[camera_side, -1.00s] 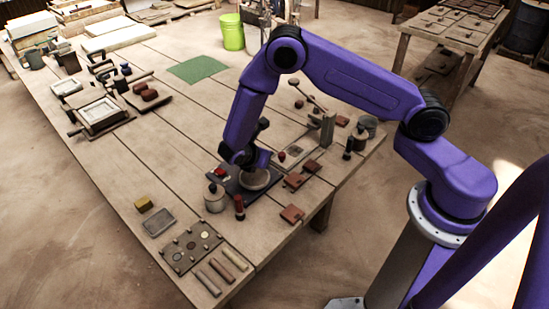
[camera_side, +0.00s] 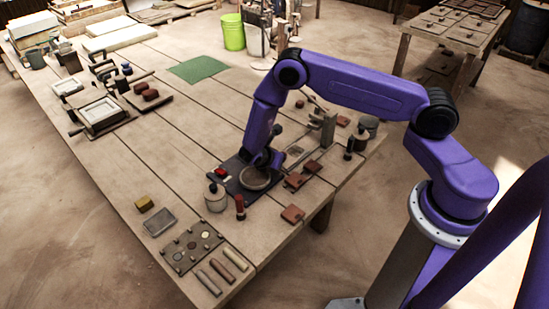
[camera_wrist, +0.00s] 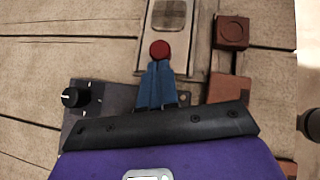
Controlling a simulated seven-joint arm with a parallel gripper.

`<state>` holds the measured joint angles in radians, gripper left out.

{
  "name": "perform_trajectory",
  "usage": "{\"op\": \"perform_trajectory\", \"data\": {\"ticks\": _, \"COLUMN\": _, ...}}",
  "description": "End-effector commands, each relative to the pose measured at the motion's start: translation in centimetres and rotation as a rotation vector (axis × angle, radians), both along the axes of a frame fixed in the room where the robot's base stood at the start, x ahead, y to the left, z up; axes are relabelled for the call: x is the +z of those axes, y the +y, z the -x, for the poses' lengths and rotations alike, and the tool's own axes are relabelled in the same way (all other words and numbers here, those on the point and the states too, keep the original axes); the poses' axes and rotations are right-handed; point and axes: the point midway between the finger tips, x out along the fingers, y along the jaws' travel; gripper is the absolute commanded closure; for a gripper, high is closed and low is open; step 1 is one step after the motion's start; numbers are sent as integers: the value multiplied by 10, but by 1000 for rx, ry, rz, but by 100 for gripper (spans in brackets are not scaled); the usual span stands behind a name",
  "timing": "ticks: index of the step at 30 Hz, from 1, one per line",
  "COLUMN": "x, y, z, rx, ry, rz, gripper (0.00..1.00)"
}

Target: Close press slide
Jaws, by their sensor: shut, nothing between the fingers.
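The press slide (camera_wrist: 180,62) is a pale flat strip with a greyish square recess (camera_wrist: 169,14) at its far end in the wrist view. A round red knob (camera_wrist: 160,49) stands on its near part. My gripper (camera_wrist: 159,66) has blue fingers held together and empty, their tips right at the near side of the knob; I cannot tell whether they touch it. In the side view my gripper (camera_side: 270,160) is low beside the press, whose upright (camera_side: 328,128) and lever (camera_side: 316,103) stand to the right. My arm hides the knob there.
A dark plate (camera_side: 232,166) with a round disc (camera_side: 254,178) lies beneath my wrist. Reddish-brown tiles (camera_side: 292,214) lie to the right, also in the wrist view (camera_wrist: 231,31). A lidded pot (camera_side: 215,198) stands in front. The table middle is clear.

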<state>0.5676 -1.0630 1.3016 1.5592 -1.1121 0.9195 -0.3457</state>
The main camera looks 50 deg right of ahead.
Motion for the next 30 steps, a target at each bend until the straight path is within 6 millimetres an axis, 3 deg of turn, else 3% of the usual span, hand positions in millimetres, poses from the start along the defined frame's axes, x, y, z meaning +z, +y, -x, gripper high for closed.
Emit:
{"op": "perform_trajectory", "data": {"ticks": 8, "x": 0, "y": -4, "z": 0, "rx": -1, "ry": 0, "rz": 0, "gripper": 100}}
{"op": "perform_trajectory", "data": {"ticks": 11, "x": 0, "y": -20, "z": 0, "rx": -4, "ry": 0, "rz": 1, "gripper": 100}}
{"op": "perform_trajectory", "data": {"ticks": 18, "x": 0, "y": -85, "z": 0, "rx": -6, "ry": 1, "rz": 0, "gripper": 100}}
{"op": "perform_trajectory", "data": {"ticks": 21, "x": 0, "y": -104, "z": 0, "rx": -4, "ry": 0, "rz": 0, "gripper": 100}}
{"op": "perform_trajectory", "data": {"ticks": 30, "x": 0, "y": -120, "z": 0, "rx": -1, "ry": 0, "rz": 1, "gripper": 100}}
